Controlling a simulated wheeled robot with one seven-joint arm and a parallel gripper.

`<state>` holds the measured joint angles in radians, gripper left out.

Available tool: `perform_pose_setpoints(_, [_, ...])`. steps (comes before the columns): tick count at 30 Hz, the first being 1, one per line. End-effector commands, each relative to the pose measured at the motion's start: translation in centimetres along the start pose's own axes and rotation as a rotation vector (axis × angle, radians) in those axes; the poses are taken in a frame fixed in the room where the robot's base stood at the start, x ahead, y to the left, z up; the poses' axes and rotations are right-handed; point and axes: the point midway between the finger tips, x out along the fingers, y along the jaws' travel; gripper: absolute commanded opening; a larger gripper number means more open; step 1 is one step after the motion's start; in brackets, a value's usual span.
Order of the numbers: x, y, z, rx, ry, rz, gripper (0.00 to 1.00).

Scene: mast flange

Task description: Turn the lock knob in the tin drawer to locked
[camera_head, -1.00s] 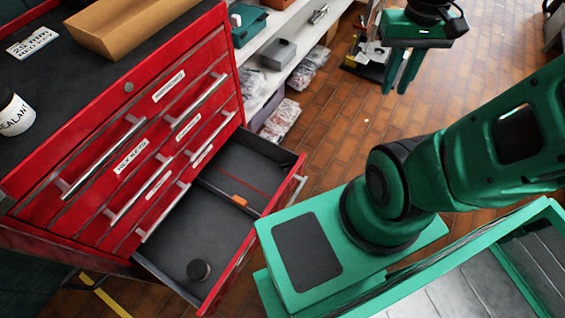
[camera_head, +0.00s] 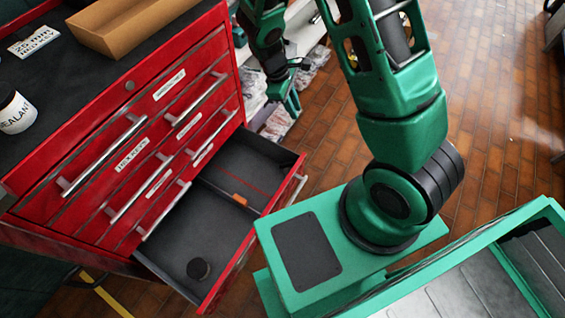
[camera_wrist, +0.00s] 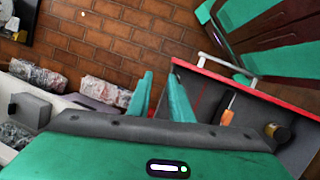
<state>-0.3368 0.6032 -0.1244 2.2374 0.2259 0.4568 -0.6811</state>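The lowest drawer (camera_head: 178,246) of the red tool chest stands pulled out. A short dark round thing, knob-like (camera_head: 198,268), is in its near part; its setting cannot be read. In the wrist view, a dark and brass round thing (camera_wrist: 277,132) shows at the right, in the open drawer. An orange-handled tool (camera_head: 238,199) lies in the drawer too, and shows in the wrist view (camera_wrist: 228,108). My gripper (camera_head: 288,102) is in the air beyond the drawer's far end, apart from it. In the wrist view its two green fingers (camera_wrist: 162,98) are apart with nothing between them.
The red chest (camera_head: 75,200) carries a cardboard tray (camera_head: 130,25) and a sealant jar (camera_head: 15,112) on top. Bagged parts (camera_wrist: 110,90) lie on a shelf beyond the drawer.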

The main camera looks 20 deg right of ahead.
Motion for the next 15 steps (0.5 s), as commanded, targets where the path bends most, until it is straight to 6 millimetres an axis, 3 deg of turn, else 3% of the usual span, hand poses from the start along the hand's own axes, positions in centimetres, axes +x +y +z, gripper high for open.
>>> perform_pose_setpoints(3, [3.9,-2.2,-3.4,-0.157,-0.022,0.021,0.19])
perform_pose_setpoints(7, [8.0,-4.7,-6.3,-0.317,-0.037,0.044,0.19])
perform_pose_setpoints(12, [12.3,-7.5,-8.7,-0.479,-0.051,0.064,0.19])
perform_pose_setpoints(15, [13.9,-8.5,-9.4,-0.536,-0.056,0.071,0.19])
